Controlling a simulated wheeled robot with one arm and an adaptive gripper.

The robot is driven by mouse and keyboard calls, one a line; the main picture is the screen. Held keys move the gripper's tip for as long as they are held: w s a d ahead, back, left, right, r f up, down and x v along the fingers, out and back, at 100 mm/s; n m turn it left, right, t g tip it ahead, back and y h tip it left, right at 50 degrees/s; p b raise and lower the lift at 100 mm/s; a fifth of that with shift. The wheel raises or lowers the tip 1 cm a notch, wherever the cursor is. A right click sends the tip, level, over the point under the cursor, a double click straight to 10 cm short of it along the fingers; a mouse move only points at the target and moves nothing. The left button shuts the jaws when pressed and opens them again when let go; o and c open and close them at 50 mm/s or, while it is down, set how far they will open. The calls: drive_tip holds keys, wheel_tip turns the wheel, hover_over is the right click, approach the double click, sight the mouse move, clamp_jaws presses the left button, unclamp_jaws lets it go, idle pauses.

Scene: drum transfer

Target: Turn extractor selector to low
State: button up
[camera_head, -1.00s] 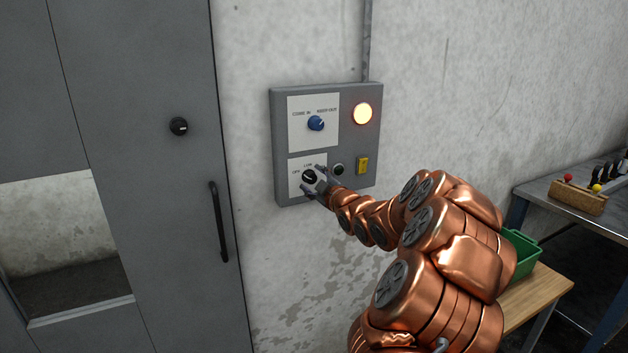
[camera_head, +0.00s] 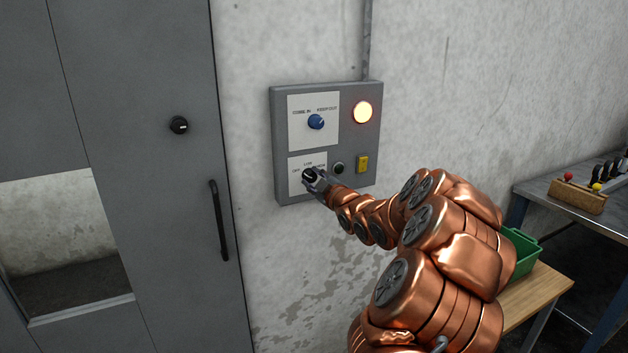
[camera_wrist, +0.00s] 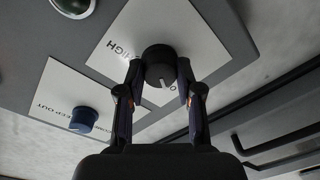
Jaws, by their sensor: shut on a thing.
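The extractor selector is a black round knob (camera_head: 308,174) on the lower white plate (camera_head: 294,183) of the grey wall panel. In the head view, LOW is printed above it, OFF to its left and HIGH to its right, partly covered. My gripper (camera_head: 314,181) is at the knob. In the wrist view the fingers (camera_wrist: 161,85) lie on both sides of the knob (camera_wrist: 159,64), shut on it. The knob's white pointer line points down and slightly right there, near a partly hidden label letter. HIGH shows at upper left of the knob.
Above the selector is a blue knob (camera_head: 316,122) on its own white plate. A lit lamp (camera_head: 362,112), a yellow switch (camera_head: 362,164) and a dark round button (camera_head: 338,168) sit to the right. A grey door with a handle (camera_head: 218,221) is at left, a green bin (camera_head: 522,250) at right.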

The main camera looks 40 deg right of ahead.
drive_tip(key=shift+m, duration=0.3)
drive_tip(key=m+p, duration=0.1)
drive_tip(key=m, duration=0.4)
drive_tip(key=shift+m, duration=0.4)
drive_tip(key=m+p, duration=0.1)
drive_tip(key=m, duration=0.4)
drive_tip(key=shift+f+h, duration=0.1)
drive_tip(key=shift+h, duration=0.3)
drive_tip(key=shift+m, duration=0.4)
drive_tip(key=o, duration=1.2)
drive_tip(key=shift+c, duration=0.2)
drive_tip(key=shift+s, duration=0.1)
drive_tip(key=v, duration=1.1)
drive_tip(key=shift+s, duration=0.4)
drive_tip(key=shift+a+f, duration=0.1)
drive_tip(key=shift+f, duration=0.05)
